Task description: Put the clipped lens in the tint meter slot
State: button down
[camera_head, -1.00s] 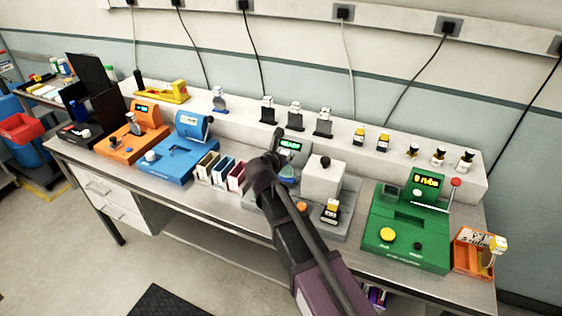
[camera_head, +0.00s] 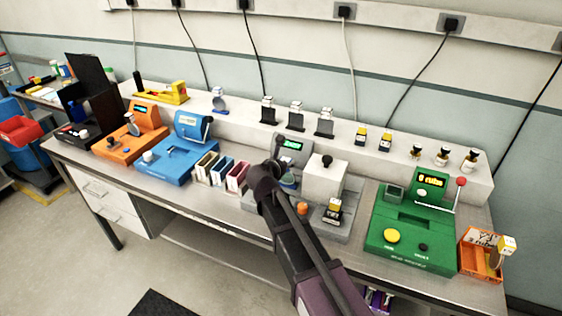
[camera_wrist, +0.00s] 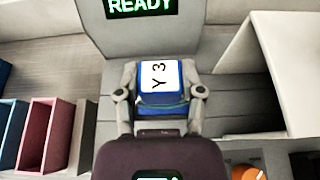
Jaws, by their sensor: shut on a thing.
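My gripper (camera_wrist: 161,98) is shut on a block with blue sides and a white top marked "Y 3" (camera_wrist: 158,76). A finger presses on each side of it. A curved teal edge shows around the block's lower part; whether it belongs to a lens below is hidden. The block is over a grey device with a green READY display (camera_wrist: 140,6). In the head view my gripper (camera_head: 276,176) hides most of the block, and the READY display (camera_head: 291,145) shows just behind it. I cannot tell whether the block touches the device, and any slot beneath it is hidden.
A pale raised housing (camera_head: 323,178) stands close right of my gripper. Small coloured bins (camera_head: 237,177) stand close left. A blue device (camera_head: 178,160), an orange device (camera_head: 128,143) and a green device (camera_head: 412,235) share the bench. Clipped pieces stand on the rear ledge (camera_head: 335,133).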

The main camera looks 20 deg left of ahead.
jog(key=shift+c, duration=1)
grip_release()
jog(key=shift+f, duration=0.1)
jog(key=shift+s+r+p, duration=0.2)
jog(key=shift+r+p, duration=0.1)
jog(key=shift+p, duration=0.05)
jog(key=d+p+v, duration=0.1)
jog(key=p+v, duration=0.3)
jog(key=v, duration=0.7)
jog(key=shift+s+a, duration=0.2)
jog(key=shift+a, duration=0.3)
